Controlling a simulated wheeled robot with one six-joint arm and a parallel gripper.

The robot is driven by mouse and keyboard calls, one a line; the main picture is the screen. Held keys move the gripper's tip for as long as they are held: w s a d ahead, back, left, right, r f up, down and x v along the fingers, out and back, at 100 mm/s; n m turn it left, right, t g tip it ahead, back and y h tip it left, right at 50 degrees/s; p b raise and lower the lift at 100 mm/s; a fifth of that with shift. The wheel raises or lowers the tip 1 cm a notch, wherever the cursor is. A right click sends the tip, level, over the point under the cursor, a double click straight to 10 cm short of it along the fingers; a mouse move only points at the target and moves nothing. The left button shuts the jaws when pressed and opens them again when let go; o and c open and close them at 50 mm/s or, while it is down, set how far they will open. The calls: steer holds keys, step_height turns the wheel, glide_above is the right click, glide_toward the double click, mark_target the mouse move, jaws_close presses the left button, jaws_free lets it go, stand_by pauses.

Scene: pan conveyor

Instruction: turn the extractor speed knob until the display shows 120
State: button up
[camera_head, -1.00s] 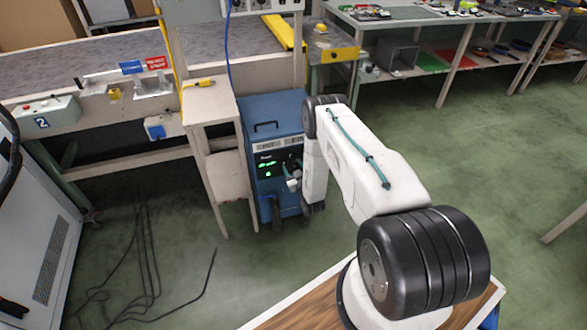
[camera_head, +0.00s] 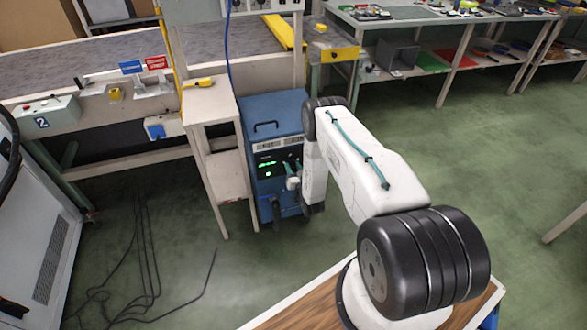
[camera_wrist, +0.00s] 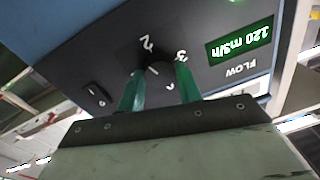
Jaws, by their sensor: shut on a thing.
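The blue extractor cabinet (camera_head: 262,105) stands on the floor, with a dark front panel. The dark round speed knob (camera_wrist: 158,73) sits among printed numbers, 2 and 3 readable. My gripper (camera_wrist: 160,84) is shut on the knob, one green finger on each side. The fingers hide part of the knob and some markings. In the head view, my gripper (camera_head: 291,178) is at the cabinet's front, partly hidden by my arm.
A small rocker switch (camera_wrist: 97,92) is on the panel beside the knob. A narrow wooden stand (camera_head: 212,105) is close to the cabinet's left side. Black cables (camera_head: 145,265) lie on the floor at left.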

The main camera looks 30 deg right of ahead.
steer(key=o, duration=1)
steer(key=shift+s, duration=0.1)
steer(key=v, duration=0.7)
steer(key=shift+s, duration=0.3)
steer(key=shift+a, duration=0.1)
